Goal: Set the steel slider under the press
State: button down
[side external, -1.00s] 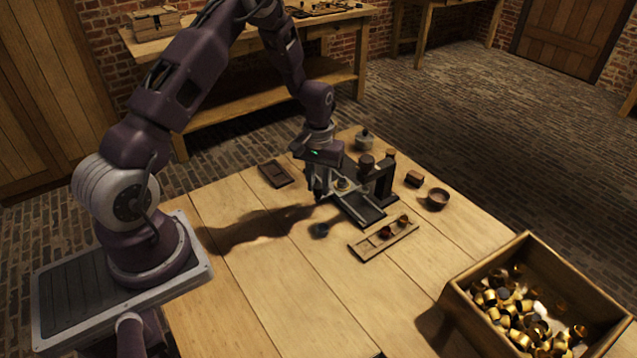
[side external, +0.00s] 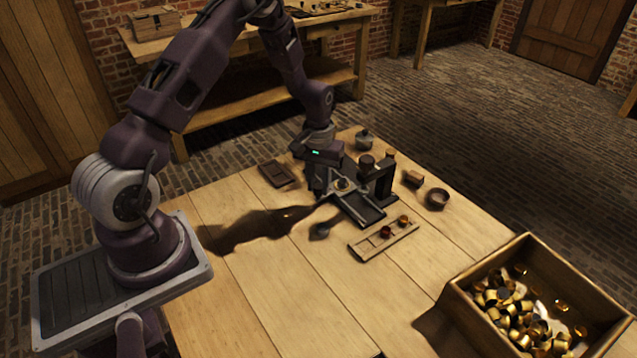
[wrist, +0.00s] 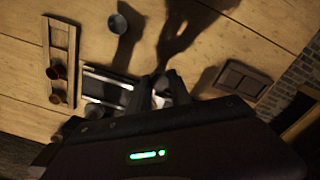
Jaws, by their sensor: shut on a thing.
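The press (side external: 384,182) is a dark upright frame with a round knob at its top, standing over the far part of a dark track (side external: 372,212). The steel slider (side external: 346,192) is a pale grey block at the end of the track near my arm, with a small brass-coloured piece (side external: 342,184) on top. It sits beside the press frame, not beneath its head. My gripper (side external: 322,196) is down at the slider's near end and shut on it; the fingers (wrist: 160,88) also show in the wrist view. The exact contact is mostly hidden.
A wooden rack (side external: 372,247) with a red cup (side external: 386,232) and an amber cup (side external: 403,219) lies in front of the track. A dark cup (wrist: 117,24) stands near it. A dark tray (side external: 277,173), a bowl (side external: 437,198) and a crate (side external: 450,290) of brass cups surround the work.

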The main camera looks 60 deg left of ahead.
dwell(0.3)
jog(key=d, duration=0.8)
jog(key=shift+d, duration=0.35)
jog(key=c, duration=1.2)
grip_release()
jog(key=shift+o, duration=0.2)
jog(key=shift+a+r, duration=0.1)
jog(key=shift+r, duration=0.35)
notch_tip(320, 180, up, 6)
jog(key=shift+r, duration=0.15)
jog(key=shift+r, duration=0.1)
